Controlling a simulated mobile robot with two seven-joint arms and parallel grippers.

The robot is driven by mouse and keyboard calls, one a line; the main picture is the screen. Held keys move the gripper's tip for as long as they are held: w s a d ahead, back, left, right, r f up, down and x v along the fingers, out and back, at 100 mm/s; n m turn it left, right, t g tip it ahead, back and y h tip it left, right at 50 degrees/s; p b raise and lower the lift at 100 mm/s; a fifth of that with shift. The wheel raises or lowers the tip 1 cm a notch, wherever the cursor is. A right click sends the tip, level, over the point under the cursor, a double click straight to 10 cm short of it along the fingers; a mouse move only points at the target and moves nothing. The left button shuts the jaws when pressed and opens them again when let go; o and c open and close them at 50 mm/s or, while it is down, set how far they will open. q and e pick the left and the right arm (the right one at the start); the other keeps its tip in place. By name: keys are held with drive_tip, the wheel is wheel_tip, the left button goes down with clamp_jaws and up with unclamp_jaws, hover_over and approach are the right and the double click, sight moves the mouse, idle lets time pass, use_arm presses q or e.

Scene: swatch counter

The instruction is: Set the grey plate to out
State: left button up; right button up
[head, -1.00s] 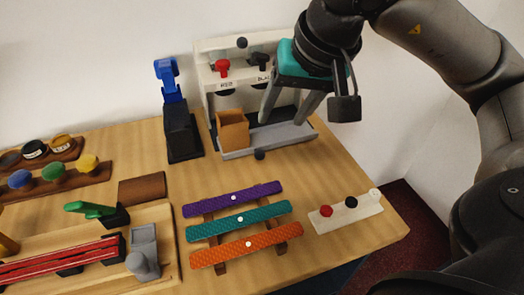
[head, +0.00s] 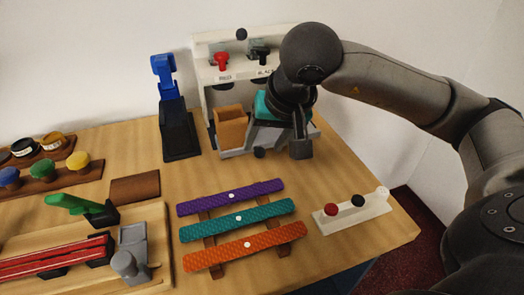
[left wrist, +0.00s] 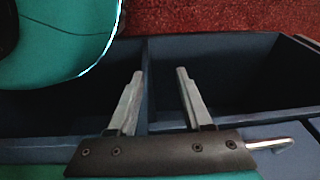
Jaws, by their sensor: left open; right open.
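The grey plate (head: 236,153) lies at the foot of the white dispenser stand (head: 200,75) in the head view. A dark round knob (head: 260,153) is at its front edge, and an open tan box (head: 231,128) stands on its left part. My right gripper (head: 269,143) is open, pointing down over the plate's right part, just behind the knob. It hides much of the plate, and I cannot tell whether its fingers touch it. My left gripper (left wrist: 160,74) is open and empty in the left wrist view, away from the plate.
The stand has red (head: 221,60) and black (head: 260,53) levers. A blue-and-black device (head: 178,130) stands to its left. Purple, teal and orange strips (head: 245,247) lie in front, beside a white button block (head: 352,212). Dark blue compartments (left wrist: 220,82) lie below my left gripper.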

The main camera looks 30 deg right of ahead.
drive_tip(key=shift+b+x, duration=0.3)
drive_tip(key=shift+x, duration=1.1)
clamp_jaws()
idle(0.5)
